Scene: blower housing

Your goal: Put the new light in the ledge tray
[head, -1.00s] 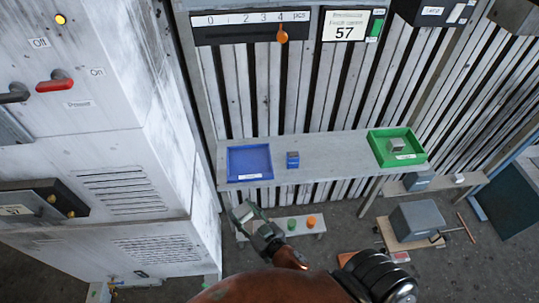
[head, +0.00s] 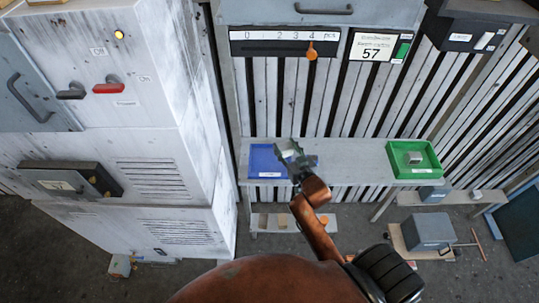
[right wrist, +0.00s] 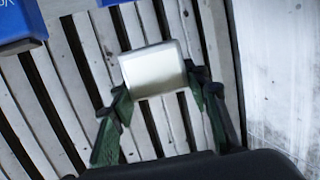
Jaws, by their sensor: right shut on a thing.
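My right gripper (head: 290,151) is raised near the right side of the blue tray (head: 262,158) on the grey ledge (head: 358,153). In the right wrist view its fingers (right wrist: 160,105) are shut on a pale silver piece (right wrist: 154,70) with a smooth, shiny face. I cannot tell from its look whether this is the new light. A small blue block on the ledge is partly hidden behind the gripper. A blue thing with white lettering (right wrist: 18,25) fills the top left corner of the wrist view. My left gripper is not in view.
A green tray (head: 395,165) holding a grey block (head: 413,158) stands at the ledge's right end. A grey cabinet (head: 165,160) rises close on the left. A low shelf is below the ledge. The ledge's middle is clear. A scale with an orange pointer (head: 312,52) hangs above.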

